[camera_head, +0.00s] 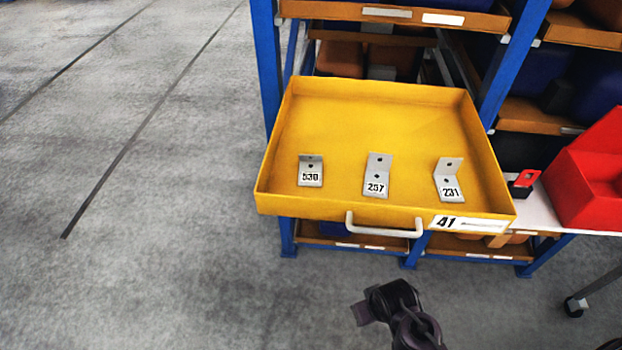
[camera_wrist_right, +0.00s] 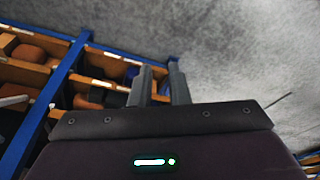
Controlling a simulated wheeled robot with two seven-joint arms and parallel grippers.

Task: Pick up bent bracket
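Three grey metal L-shaped brackets lie apart in a row in the yellow drawer (camera_head: 365,96) in the head view. The left one, labelled 530 (camera_head: 310,170), looks short and upright-backed. The middle one, labelled 257 (camera_head: 377,175), looks straight-sided. The right one, labelled 231 (camera_head: 449,179), looks skewed, its upper flange out of line with its lower part. My right gripper (camera_head: 363,311) is in front of and below the drawer, touching no bracket. In the right wrist view its two fingers (camera_wrist_right: 161,82) stand apart with nothing between them. My left gripper is not in view.
The drawer is pulled out of a blue-framed rack, with a white handle (camera_head: 385,229) and label 41 on its front. A red bin (camera_head: 590,172) and a small red-and-black object (camera_head: 523,183) stand on a white surface to the right. Open concrete floor lies left.

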